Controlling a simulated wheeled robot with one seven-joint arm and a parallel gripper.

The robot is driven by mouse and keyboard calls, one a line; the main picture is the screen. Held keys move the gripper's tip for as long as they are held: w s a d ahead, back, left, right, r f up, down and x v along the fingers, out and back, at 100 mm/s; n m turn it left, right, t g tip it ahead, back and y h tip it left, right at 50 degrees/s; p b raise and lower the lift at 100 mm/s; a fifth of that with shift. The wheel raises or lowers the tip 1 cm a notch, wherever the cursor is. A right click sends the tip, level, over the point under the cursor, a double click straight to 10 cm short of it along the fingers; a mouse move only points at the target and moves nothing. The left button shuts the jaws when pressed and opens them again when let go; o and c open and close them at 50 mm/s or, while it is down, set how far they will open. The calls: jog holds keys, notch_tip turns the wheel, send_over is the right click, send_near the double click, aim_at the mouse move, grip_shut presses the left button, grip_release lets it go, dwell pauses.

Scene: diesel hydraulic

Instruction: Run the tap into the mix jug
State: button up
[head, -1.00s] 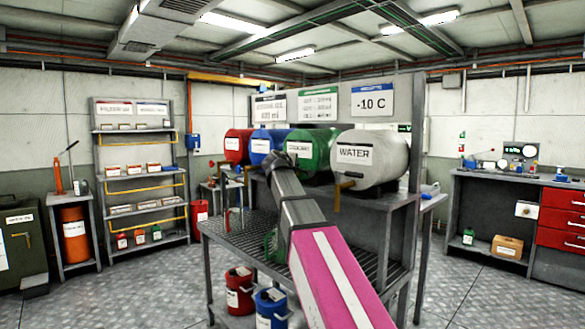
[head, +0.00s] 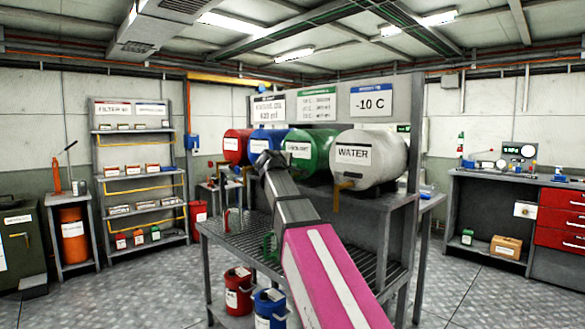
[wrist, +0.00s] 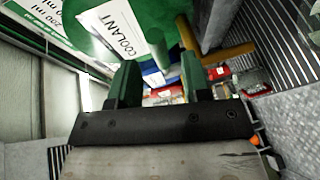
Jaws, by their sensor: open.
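The green coolant barrel (head: 322,146) and the white water barrel (head: 372,160) lie on the rack, beside a blue barrel (head: 268,142) and a red barrel (head: 236,146). A yellow tap (head: 344,185) hangs under the water barrel. My gripper (head: 262,160) is in front of the blue and coolant barrels, its fingers hard to make out there. In the wrist view my gripper (wrist: 160,82) is open, with nothing seen held, close to the coolant barrel (wrist: 100,25). A green handled thing (head: 269,245), perhaps the mix jug, stands on the bench, partly hidden by my arm.
The slatted bench top (head: 240,240) lies below the barrels. A red bucket (head: 238,290) and a blue bucket (head: 271,306) stand under it. Shelves (head: 140,175) are at the left and a workbench (head: 490,215) at the right.

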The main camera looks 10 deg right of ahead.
jog(key=v, duration=0.6)
jog(key=shift+s, duration=0.2)
jog(key=shift+a, duration=0.15)
dwell(0.6)
